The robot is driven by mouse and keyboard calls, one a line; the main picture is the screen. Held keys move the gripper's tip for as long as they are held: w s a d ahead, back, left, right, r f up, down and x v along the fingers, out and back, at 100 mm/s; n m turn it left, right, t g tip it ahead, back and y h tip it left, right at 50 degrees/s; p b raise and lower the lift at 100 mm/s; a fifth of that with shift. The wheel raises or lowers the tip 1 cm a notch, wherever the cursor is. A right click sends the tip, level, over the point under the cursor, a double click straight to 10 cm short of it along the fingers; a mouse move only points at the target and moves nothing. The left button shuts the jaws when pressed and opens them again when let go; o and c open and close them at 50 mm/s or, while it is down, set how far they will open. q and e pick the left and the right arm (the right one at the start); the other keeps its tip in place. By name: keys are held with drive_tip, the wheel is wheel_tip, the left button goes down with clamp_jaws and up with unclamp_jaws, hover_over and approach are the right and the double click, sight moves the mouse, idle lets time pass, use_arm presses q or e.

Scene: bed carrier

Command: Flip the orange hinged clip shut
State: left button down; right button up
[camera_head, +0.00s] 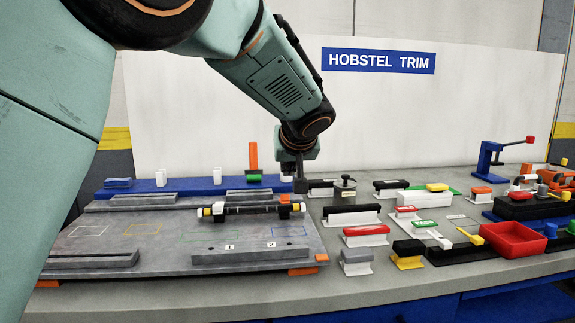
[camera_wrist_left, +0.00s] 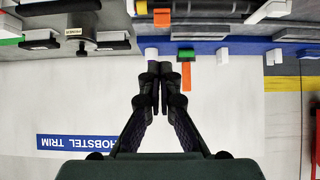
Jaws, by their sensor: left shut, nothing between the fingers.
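A small orange block (camera_head: 284,199), which looks like the hinged clip, sits at the right end of a dark bar (camera_head: 250,209) on the grey fixture plate (camera_head: 150,262). It also shows in the left wrist view (camera_wrist_left: 162,17), beyond my fingertips. Whether its flap is up or down is too small to tell. My left gripper (camera_head: 300,185) points down just behind and to the right of the clip, apart from it. In the left wrist view its fingers (camera_wrist_left: 160,72) are together with nothing between them. My right gripper is not in view.
An upright orange piece with a green base (camera_head: 253,160) stands on the blue rail (camera_head: 165,190) behind the plate. A dark round weight (camera_head: 344,187) is right of my gripper. Several coloured blocks and a red tray (camera_head: 514,239) crowd the bench's right side.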

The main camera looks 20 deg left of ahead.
use_arm(q)
drive_tip(key=s+d, duration=0.1)
drive_tip(key=s, duration=0.2)
drive_tip(key=s+d, duration=0.1)
drive_tip(key=shift+s+d+f, duration=0.2)
drive_tip(key=shift+s+d, duration=0.05)
drive_tip(key=shift+d, duration=0.1)
drive_tip(key=shift+w+f, duration=0.1)
drive_tip(key=shift+w, duration=0.05)
